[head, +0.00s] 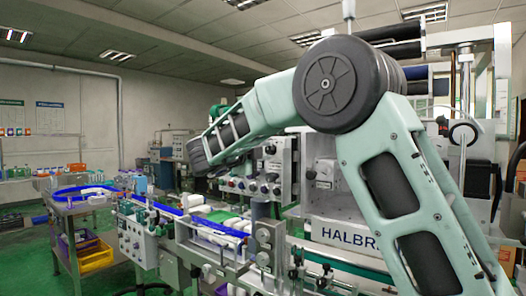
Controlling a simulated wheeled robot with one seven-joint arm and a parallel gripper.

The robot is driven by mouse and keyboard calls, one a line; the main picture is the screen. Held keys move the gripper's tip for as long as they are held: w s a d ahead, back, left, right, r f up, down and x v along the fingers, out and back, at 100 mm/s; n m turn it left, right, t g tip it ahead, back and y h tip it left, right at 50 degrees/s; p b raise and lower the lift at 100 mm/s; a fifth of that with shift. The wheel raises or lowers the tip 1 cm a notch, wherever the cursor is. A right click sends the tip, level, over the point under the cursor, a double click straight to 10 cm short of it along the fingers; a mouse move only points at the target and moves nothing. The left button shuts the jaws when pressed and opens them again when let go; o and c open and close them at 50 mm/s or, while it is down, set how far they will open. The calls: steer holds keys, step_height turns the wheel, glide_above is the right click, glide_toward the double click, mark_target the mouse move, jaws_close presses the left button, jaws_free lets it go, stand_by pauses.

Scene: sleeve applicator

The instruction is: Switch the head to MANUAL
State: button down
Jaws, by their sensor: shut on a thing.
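The white machine lettered "HALBR…" (345,233) stands at the right, partly behind my arm. A grey control panel (284,162) with several dark knobs and buttons is on its left, and my forearm crosses in front of part of it. A smaller plate with a dark knob (311,174) sits just right of that panel. The labels are too small to read, so I cannot tell which switch carries MANUAL or how it is set. My arm bends at the top and reaches left to a dark wrist joint. My gripper and its fingers are hidden from this view.
A conveyor with blue edges (205,228) runs in front of the machine with white items on it. A grey control box (138,243) with knobs hangs at its near side. At the left are a blue-rimmed table (85,190) and a yellow bin (95,257). Green floor shows at far left.

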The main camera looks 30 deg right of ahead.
steer(key=c, duration=1.2)
jaws_free()
steer(key=shift+a, duration=0.15)
steer(key=b+v, duration=0.4)
steer(key=v, duration=1.3)
steer(key=shift+a, duration=0.1)
